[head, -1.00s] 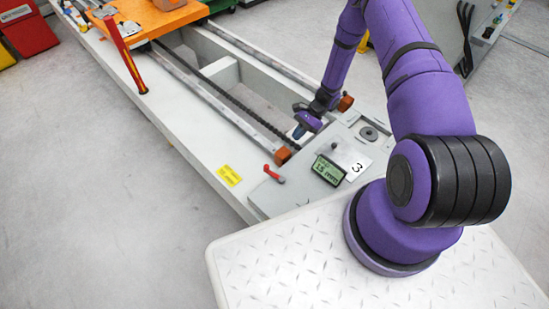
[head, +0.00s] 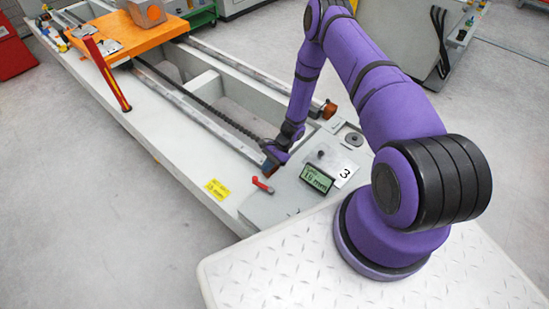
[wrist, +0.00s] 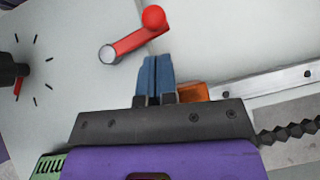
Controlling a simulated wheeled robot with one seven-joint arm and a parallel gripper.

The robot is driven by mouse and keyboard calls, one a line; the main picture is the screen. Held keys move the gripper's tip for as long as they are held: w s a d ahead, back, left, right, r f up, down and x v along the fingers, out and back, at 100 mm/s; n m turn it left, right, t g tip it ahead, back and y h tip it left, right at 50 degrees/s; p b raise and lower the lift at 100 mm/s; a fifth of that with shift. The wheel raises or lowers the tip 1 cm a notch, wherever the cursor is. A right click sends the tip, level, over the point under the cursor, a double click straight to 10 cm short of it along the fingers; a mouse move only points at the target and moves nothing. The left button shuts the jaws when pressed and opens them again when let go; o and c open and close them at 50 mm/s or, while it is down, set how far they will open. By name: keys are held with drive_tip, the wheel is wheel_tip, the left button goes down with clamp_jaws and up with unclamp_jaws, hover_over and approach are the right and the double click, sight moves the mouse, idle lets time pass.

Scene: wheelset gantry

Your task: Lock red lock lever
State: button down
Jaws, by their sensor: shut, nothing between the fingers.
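The red lock lever (head: 263,185) sits on the grey deck at the near end of the gantry, left of the display. In the wrist view the lever (wrist: 130,40) has a silver pivot at its lower left and a round red knob at its upper right. My gripper (wrist: 157,60) has its two blue fingers together, just below the lever's knob end, with a small gap in the picture; I cannot tell the height between them. In the head view my gripper (head: 268,166) is just beyond the lever, partly hidden by my wrist.
A display (head: 317,179) reading about 16 mm and a "3" label lie right of the lever. An orange end block (wrist: 194,92) is close beside the fingers. A dark knob with dial marks (wrist: 14,72) is at the wrist view's left. A red post (head: 107,75) stands farther back.

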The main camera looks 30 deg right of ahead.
sight(254, 179)
drive_tip(key=shift+s+a, duration=0.2)
drive_tip(key=shift+a, duration=0.45)
drive_tip(key=shift+s+a, duration=0.15)
drive_tip(key=shift+a, duration=0.45)
drive_tip(key=shift+a+n+g, duration=0.45)
drive_tip(key=shift+n+g, duration=0.05)
drive_tip(key=shift+n, duration=0.2)
drive_tip(key=n+g, duration=0.1)
drive_tip(key=a+n+h, duration=0.1)
drive_tip(key=shift+s+a+n+g, duration=0.2)
drive_tip(key=shift+a+n+g, duration=0.1)
drive_tip(key=shift+g, duration=0.1)
drive_tip(key=a+n+g+h, duration=0.1)
drive_tip(key=s+n+g+h, duration=0.1)
drive_tip(key=n, duration=0.1)
drive_tip(key=shift+s+a+n, duration=0.1)
drive_tip(key=shift+a+n, duration=0.2)
drive_tip(key=shift+a, duration=0.1)
drive_tip(key=shift+s+a+n+g+h, duration=0.4)
drive_tip(key=shift+s+n+h, duration=0.4)
drive_tip(key=shift+n+h, duration=0.55)
drive_tip(key=shift+s+a+n+g+h, duration=0.4)
drive_tip(key=shift+s+n+h, duration=0.55)
drive_tip(key=shift+n, duration=0.7)
drive_tip(key=shift+s+a+n+g+h, duration=0.35)
drive_tip(key=shift+s+n+h, duration=0.3)
drive_tip(key=shift+n+h, duration=0.75)
drive_tip(key=shift+a+r, duration=0.1)
